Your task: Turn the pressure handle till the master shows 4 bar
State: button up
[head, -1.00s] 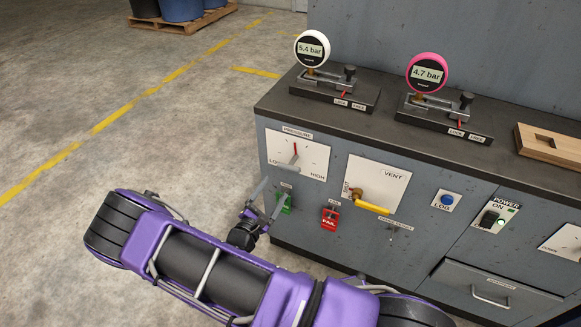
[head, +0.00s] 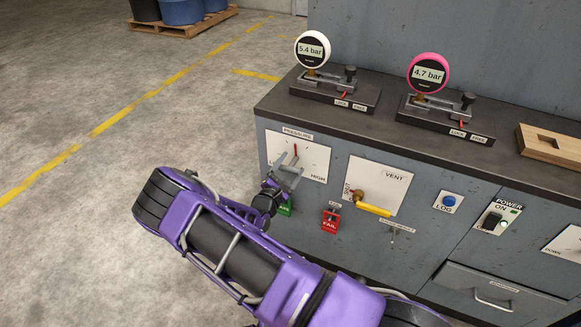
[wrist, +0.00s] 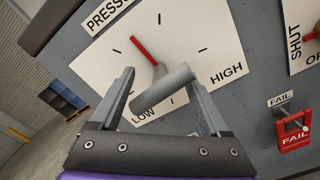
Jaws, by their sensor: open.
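The pressure handle is a grey bar with a red pointer on a white dial plate marked LOW and HIGH, at the left of the cabinet front. In the wrist view the handle (wrist: 163,90) shows between my fingers, the red pointer (wrist: 142,48) aimed up and left. In the head view the pointer (head: 296,150) stands nearly upright. My gripper (head: 286,168) is open at the dial; it also shows in the wrist view (wrist: 160,85). I cannot tell whether a finger touches the handle. The white-rimmed gauge (head: 312,50) reads 5.4 bar; the pink-rimmed gauge (head: 428,72) reads 4.7 bar.
Right of the dial is a yellow vent lever (head: 374,209). Below are a green tag (head: 285,210), partly hidden by my gripper, and a red FAIL tag (head: 330,220). A blue LOG button (head: 449,201) and a power switch (head: 492,219) sit further right. Floor at left is clear.

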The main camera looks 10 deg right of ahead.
grip_shut()
dwell(0.3)
jog(key=n+p, duration=0.1)
jog(key=n, duration=0.1)
jog(key=shift+n, duration=1.7)
grip_release()
jog(key=p+v, duration=0.1)
jog(key=v, duration=1.6)
jog(key=shift+s+p, duration=0.2)
jog(key=shift+p, duration=0.15)
